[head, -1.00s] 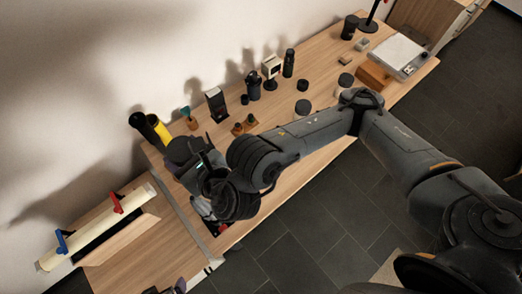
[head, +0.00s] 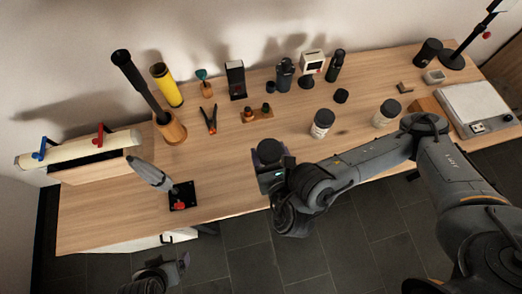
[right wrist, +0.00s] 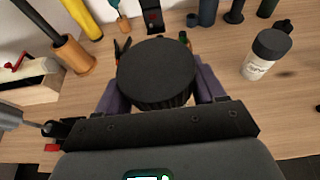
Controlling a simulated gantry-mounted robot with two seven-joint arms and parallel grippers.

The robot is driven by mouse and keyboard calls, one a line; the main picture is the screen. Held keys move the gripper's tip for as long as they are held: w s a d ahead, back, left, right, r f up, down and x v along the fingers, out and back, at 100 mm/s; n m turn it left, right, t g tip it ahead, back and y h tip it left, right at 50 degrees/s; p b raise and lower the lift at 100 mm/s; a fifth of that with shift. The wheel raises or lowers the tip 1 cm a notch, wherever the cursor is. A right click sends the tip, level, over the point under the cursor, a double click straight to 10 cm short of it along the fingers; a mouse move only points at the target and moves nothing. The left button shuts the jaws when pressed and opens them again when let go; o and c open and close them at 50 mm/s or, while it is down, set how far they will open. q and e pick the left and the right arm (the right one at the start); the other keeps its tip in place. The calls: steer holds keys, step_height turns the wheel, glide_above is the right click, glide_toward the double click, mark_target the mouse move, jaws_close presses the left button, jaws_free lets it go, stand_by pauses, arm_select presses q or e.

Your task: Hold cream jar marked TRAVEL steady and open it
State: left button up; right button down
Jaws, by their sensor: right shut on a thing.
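My right gripper (head: 268,154) is above the front part of the table. In the right wrist view its purple fingers (right wrist: 158,80) are shut on a round, black-lidded jar (right wrist: 157,70), seen from above. The lid hides its body and any marking. Two other pale jars with black lids stand on the table: one near the middle (head: 321,124) and one farther right (head: 386,114). The nearer one also shows in the right wrist view (right wrist: 266,56); its label is too small to read. My left gripper (head: 165,275) shows only partly at the bottom edge; its jaws are unclear.
A grey device on a black plate with a red part (head: 182,196) stands left of my right gripper. Behind are a wooden holder (head: 172,130), a yellow tube (head: 166,86), pliers (head: 211,119) and a small wooden block (head: 257,115). A scale (head: 475,105) stands at right.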

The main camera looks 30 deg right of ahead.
steer(key=shift+d+f, duration=0.35)
steer(key=shift+f, duration=0.05)
steer(key=shift+w+a+f+b, duration=0.15)
steer(key=shift+w+f+b, duration=1.5)
steer(key=shift+w+f, duration=1.15)
steer(key=shift+w+a+f+b, duration=0.1)
steer(key=shift+w+f+b, duration=1.55)
steer(key=shift+w+f, duration=1.05)
steer(key=shift+r, duration=0.1)
steer(key=shift+f, duration=0.25)
steer(key=shift+c, duration=0.4)
jaws_free()
steer(key=shift+r, duration=0.1)
